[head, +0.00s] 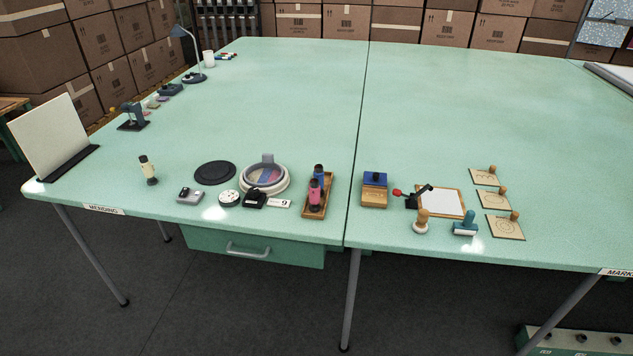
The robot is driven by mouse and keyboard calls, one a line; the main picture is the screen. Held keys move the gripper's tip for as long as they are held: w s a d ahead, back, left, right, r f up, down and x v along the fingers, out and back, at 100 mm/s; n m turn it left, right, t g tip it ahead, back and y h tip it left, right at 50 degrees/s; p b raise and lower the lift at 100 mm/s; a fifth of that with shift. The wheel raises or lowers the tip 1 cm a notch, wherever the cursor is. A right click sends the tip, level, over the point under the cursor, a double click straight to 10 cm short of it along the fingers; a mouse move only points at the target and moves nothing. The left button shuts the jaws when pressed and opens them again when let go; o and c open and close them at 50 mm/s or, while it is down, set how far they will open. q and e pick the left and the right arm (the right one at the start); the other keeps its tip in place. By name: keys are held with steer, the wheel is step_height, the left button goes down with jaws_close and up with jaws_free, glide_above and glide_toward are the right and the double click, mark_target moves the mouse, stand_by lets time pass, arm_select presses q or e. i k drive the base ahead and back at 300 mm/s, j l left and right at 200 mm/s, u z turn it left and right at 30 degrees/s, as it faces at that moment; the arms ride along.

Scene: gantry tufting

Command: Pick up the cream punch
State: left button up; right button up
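Neither of my grippers is in view.
Right of the cream punch are a small grey device (189,196), a black disc (215,173) and a round white-rimmed bowl (264,179). A white panel (54,136) stands at the left edge. The table's middle and back are mostly clear.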

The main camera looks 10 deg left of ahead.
mark_target(148, 168)
steer(key=u, duration=1.3)
steer(key=i+j, duration=0.4)
steer(key=i, duration=0.2)
steer(key=z, duration=0.05)
